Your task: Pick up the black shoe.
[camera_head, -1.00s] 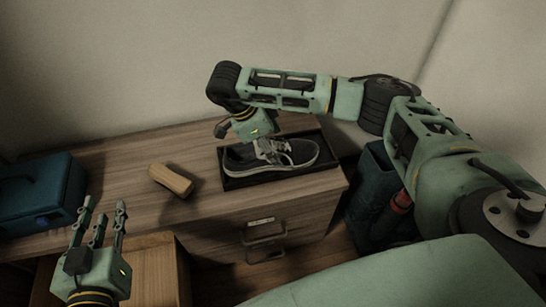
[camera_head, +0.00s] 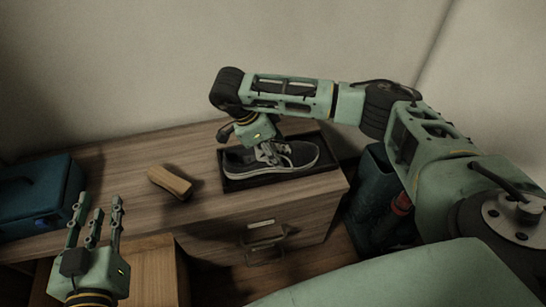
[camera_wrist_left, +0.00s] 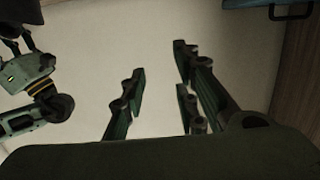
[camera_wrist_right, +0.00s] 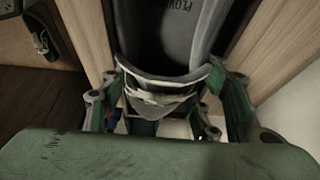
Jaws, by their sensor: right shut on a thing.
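The black shoe (camera_head: 300,156), dark with a pale sole edge and light laces, lies in a shallow dark tray (camera_head: 236,184) on the wooden cabinet. My right gripper (camera_head: 268,150) reaches down onto the shoe's lace area from above and is shut on it. In the right wrist view, the shoe (camera_wrist_right: 176,50) shows its grey insole and pale laces between the fingers (camera_wrist_right: 170,100). The shoe appears still in the tray. My left gripper (camera_head: 95,212) is open and empty, fingers spread, at the lower left; its fingers also show in the left wrist view (camera_wrist_left: 155,85).
A wooden-backed brush or block (camera_head: 170,182) lies left of the tray. A blue box (camera_head: 38,195) stands at the cabinet's left end. A drawer handle (camera_head: 264,238) sticks out in front. A dark blue container (camera_head: 370,195) stands right of the cabinet. The wall is close behind.

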